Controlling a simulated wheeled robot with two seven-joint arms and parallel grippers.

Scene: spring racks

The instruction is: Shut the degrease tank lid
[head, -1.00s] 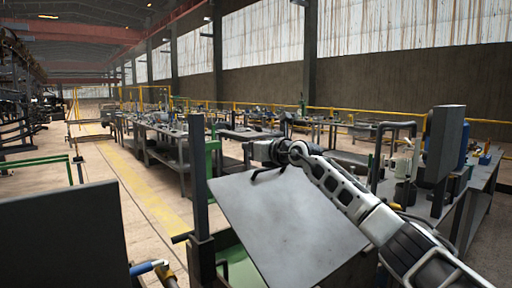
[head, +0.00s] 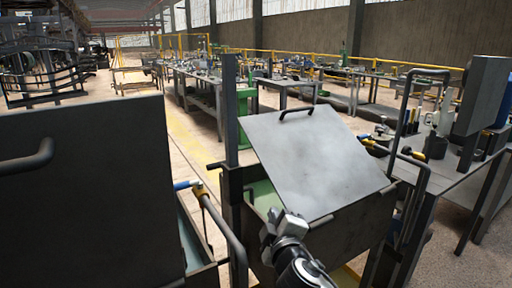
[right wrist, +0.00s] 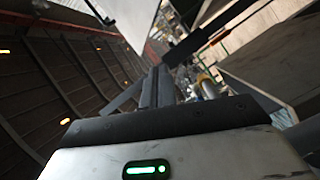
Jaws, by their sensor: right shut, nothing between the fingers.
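A grey flat lid (head: 312,155) stands tilted open over a tank (head: 345,235) in the middle of the head view. A black handle (head: 296,111) is on its far upper edge. Green liquid (head: 262,196) shows at the tank's left side. A second, darker lid (head: 90,205) stands raised at the left, with its own handle (head: 28,160). No label shows which tank is the degrease tank. My right gripper (head: 268,232) is low in front of the middle tank, away from the lid handle. Its fingers (right wrist: 155,85) are shut and empty in the right wrist view. My left gripper is not in view.
A dark post (head: 231,130) rises at the middle tank's left. A workbench with equipment (head: 450,165) stands at the right. A floor aisle (head: 195,135) lies behind.

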